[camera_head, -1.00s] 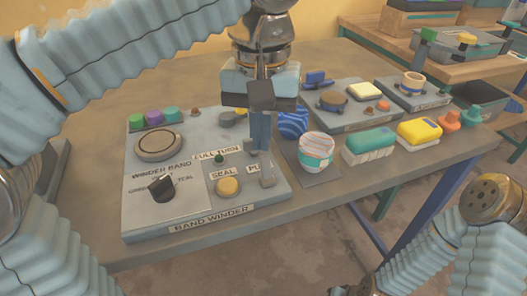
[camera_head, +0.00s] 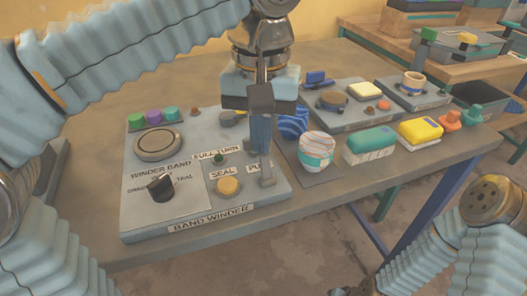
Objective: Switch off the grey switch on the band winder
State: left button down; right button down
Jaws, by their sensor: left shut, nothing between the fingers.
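The band winder (camera_head: 190,205) is a grey box with a labelled sloping top on the table. A small upright grey lever (camera_head: 267,178), which looks like the grey switch, stands near its right edge, beside a partly covered label. My left gripper (camera_head: 260,148) comes down from above, shut and empty, with its fingertips just above and behind this lever. I cannot tell whether they touch it. The gripper partly covers the box's back right part, including a grey part there. My right arm (camera_head: 460,240) shows at lower right; its gripper is out of view.
A banded cup-shaped piece (camera_head: 317,148) and a teal block (camera_head: 370,140) stand close to the right. Bare table lies behind the winder.

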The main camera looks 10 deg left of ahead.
pick_arm(q)
notch_tip(320, 180, up, 7)
jog(key=p, duration=0.2)
jog(key=shift+p, duration=0.4)
dwell(0.5)
